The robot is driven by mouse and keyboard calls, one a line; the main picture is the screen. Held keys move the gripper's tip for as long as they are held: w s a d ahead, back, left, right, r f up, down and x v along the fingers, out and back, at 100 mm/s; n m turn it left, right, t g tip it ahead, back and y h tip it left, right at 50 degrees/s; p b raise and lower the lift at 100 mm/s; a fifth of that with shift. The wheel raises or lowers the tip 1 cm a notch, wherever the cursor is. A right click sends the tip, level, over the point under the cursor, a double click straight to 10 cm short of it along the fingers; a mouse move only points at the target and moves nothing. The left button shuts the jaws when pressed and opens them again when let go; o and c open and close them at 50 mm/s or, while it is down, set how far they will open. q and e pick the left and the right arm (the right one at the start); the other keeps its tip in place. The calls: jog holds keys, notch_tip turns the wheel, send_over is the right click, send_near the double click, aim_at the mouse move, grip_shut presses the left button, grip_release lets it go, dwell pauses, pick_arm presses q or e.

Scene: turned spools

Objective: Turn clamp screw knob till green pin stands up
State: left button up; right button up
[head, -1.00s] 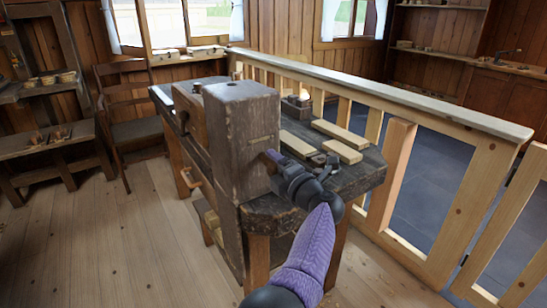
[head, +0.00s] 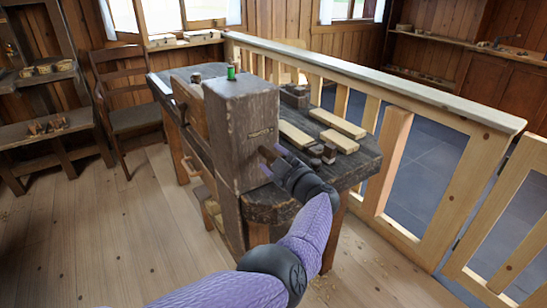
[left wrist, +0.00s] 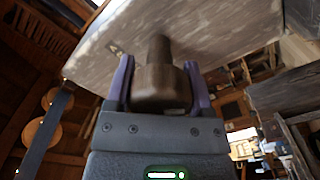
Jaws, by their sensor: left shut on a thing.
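The green pin (head: 231,72) stands upright on top of the tall wooden block (head: 235,140) at the bench's near end in the head view. The dark wooden knob (left wrist: 158,86) sits on a round shaft that comes out of the block's face (left wrist: 200,35). My left gripper (head: 269,160) is at the right-hand face of the block. In the left wrist view its purple fingers (left wrist: 160,92) are shut on the knob, one on each side. In the head view the knob is mostly hidden by the fingers. My right gripper is not in view.
The dark workbench (head: 362,165) carries pale wooden strips (head: 336,136), small dark blocks (head: 322,153) and a dark box (head: 295,96). A wooden railing (head: 400,85) runs behind it on the right. A chair (head: 130,100) stands at the left. The floor in front is clear.

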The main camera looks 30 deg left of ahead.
pick_arm(q)
jog(key=shift+d+f+m, duration=0.15)
jog(key=shift+f+m, duration=0.1)
jog(key=shift+m, duration=0.45)
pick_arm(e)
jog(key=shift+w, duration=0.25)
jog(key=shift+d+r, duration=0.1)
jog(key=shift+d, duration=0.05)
pick_arm(q)
jog(key=shift+m, duration=0.3)
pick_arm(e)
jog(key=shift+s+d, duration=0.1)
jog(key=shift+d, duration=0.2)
